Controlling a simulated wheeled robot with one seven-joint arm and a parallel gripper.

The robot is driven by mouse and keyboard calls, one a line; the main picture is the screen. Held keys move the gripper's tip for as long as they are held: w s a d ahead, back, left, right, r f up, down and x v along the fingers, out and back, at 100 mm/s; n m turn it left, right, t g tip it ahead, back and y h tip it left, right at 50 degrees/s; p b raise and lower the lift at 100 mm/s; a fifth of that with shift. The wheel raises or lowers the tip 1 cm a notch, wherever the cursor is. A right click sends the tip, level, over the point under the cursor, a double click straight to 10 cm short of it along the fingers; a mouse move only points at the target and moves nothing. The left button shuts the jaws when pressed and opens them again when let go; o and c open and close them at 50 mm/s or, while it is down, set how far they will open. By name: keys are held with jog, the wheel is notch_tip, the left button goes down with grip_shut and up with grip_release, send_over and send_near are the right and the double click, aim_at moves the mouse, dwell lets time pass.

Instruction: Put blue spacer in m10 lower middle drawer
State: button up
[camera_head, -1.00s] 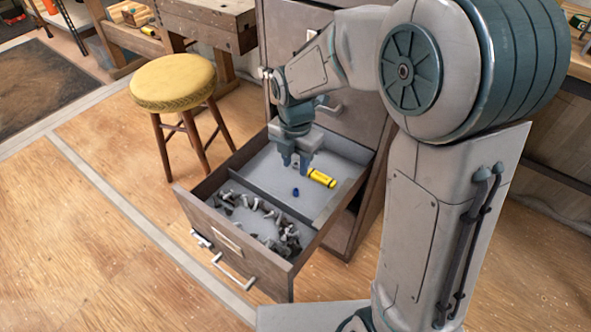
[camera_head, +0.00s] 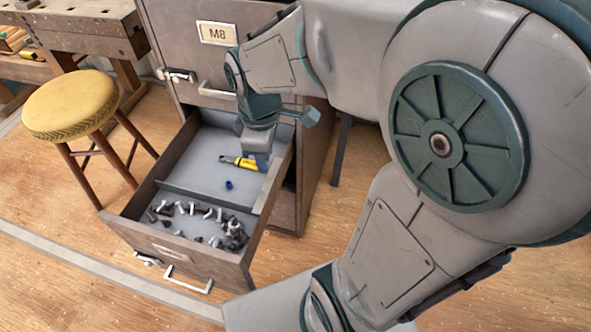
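The blue spacer (camera_head: 229,184) is a small dark blue piece lying on the grey floor of the open drawer (camera_head: 206,172), in its rear compartment. My gripper (camera_head: 256,160) is inside the drawer's rear part, behind and right of the spacer and apart from it. Its fingertips are seen edge-on, so I cannot tell how far apart they are. A yellow and black object (camera_head: 238,162) lies just left of the fingers, partly hidden by them. The label on the drawer's front is too small to read.
The closed drawer above is labelled M8 (camera_head: 217,33). A yellow stool (camera_head: 80,100) stands left, before a wooden workbench (camera_head: 92,28). Floor in front is clear.

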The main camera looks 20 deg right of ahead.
jog(key=s+d+m, duration=0.4)
jog(key=s+m, duration=0.2)
jog(key=m, duration=0.5)
jog(key=shift+s+m, duration=0.4)
jog(key=shift+a, duration=0.1)
